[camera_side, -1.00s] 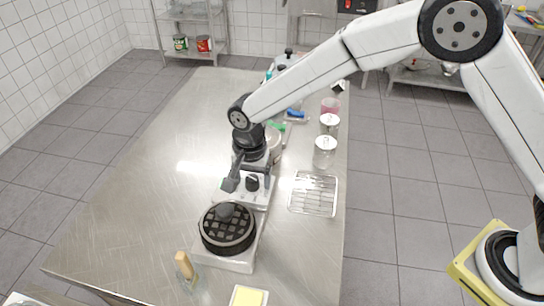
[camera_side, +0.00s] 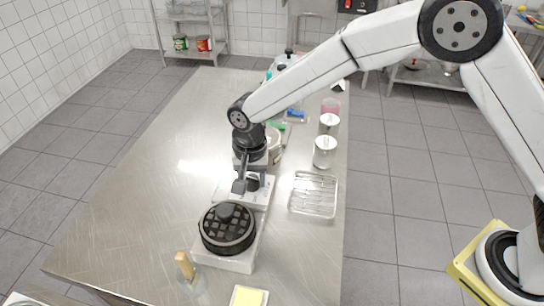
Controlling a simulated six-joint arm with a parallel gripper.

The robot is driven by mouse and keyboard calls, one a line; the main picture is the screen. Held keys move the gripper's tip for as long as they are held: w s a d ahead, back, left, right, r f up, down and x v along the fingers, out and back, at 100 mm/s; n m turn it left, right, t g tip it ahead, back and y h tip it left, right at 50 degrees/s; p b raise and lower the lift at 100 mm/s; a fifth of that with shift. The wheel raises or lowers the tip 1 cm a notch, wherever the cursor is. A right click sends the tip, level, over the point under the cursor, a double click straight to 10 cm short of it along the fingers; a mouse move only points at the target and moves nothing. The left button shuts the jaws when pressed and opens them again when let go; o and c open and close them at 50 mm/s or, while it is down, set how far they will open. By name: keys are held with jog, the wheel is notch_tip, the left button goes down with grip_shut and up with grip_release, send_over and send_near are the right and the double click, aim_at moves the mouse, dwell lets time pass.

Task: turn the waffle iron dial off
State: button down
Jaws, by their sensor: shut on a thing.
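The waffle iron has a white base (camera_side: 238,264) with a round black grid plate (camera_side: 214,238) at the near middle of the steel table. Its control panel (camera_side: 262,200) stands behind the plate. The dark dial (camera_side: 253,184) is on that panel, partly hidden by my fingers. My gripper (camera_side: 246,187) reaches down from the arm over the panel, with its dark fingers against the dial. It is shut on the dial. The dial's marks are too small to read.
A wire rack (camera_side: 314,195) lies right of the panel. Lidded canisters (camera_side: 324,152) stand behind it along the right edge. A wooden-handled tool (camera_side: 184,266) and a yellow block in a dish (camera_side: 249,297) are at the front. The left of the table is clear.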

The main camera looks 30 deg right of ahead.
jog(key=n, duration=1.1)
jog(key=shift+n, duration=2.4)
jog(key=shift+c, duration=1.1)
grip_release()
jog(key=shift+r, duration=0.1)
